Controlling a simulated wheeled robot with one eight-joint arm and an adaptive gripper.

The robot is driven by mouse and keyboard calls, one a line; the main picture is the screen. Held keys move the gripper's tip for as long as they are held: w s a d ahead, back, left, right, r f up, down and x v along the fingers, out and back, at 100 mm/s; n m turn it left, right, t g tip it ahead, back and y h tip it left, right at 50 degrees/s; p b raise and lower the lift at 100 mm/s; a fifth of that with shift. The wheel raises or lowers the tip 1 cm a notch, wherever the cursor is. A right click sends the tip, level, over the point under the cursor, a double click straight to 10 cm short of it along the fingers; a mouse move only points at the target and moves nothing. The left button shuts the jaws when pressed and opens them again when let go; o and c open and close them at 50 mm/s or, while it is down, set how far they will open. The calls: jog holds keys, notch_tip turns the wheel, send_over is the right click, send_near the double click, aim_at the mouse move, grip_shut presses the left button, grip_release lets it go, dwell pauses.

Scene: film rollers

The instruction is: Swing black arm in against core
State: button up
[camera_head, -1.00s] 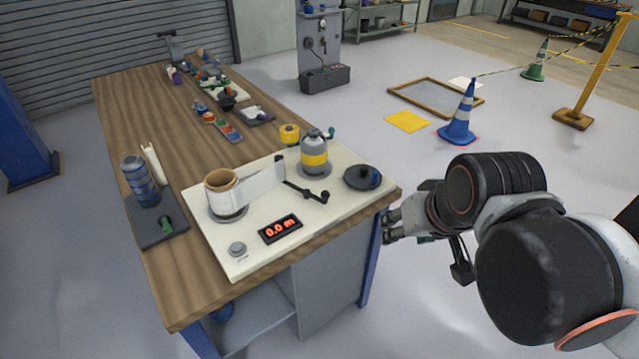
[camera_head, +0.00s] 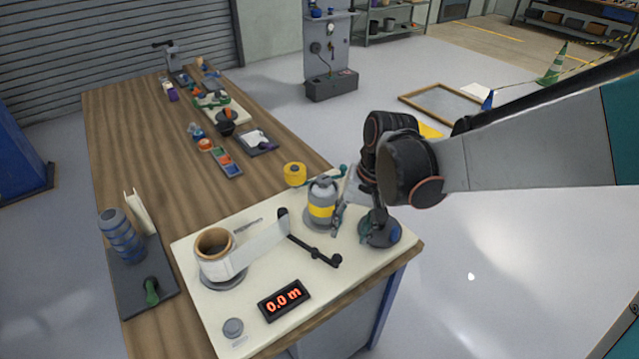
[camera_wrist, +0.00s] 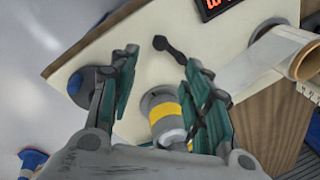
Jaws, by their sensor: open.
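The black arm (camera_head: 312,250) lies over the cream panel (camera_head: 262,222), with a knob at its front end and a post at its back end. It also shows in the wrist view (camera_wrist: 172,49). The grey cylinder with a yellow band (camera_head: 322,207) stands behind it, apart from the arm; I cannot tell if it is the core. A brown tube core (camera_head: 213,241) with white film stands at the left. The film strip (camera_head: 258,243) reaches toward the arm's post. My gripper (camera_head: 352,226) is open and empty, right of the banded cylinder; its fingers spread wide in the wrist view (camera_wrist: 160,58).
A dark round disc (camera_head: 382,232) sits under my gripper near the panel's right corner. A display reading 0.0 m (camera_head: 284,299) and a grey button (camera_head: 233,327) are in front. A yellow roll (camera_head: 295,174) stands behind the panel.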

aim_at(338, 256)
jog(key=a+f+b, duration=0.1)
jog(key=f, duration=0.3)
jog(key=f+b, duration=0.2)
jog(key=f, duration=0.3)
jog(key=a+f+b, duration=0.1)
jog(key=f+b, duration=0.1)
jog(key=f, duration=0.2)
jog(key=shift+w+a+f, duration=0.2)
jog(key=shift+a+f, duration=0.05)
jog(key=shift+a, duration=0.05)
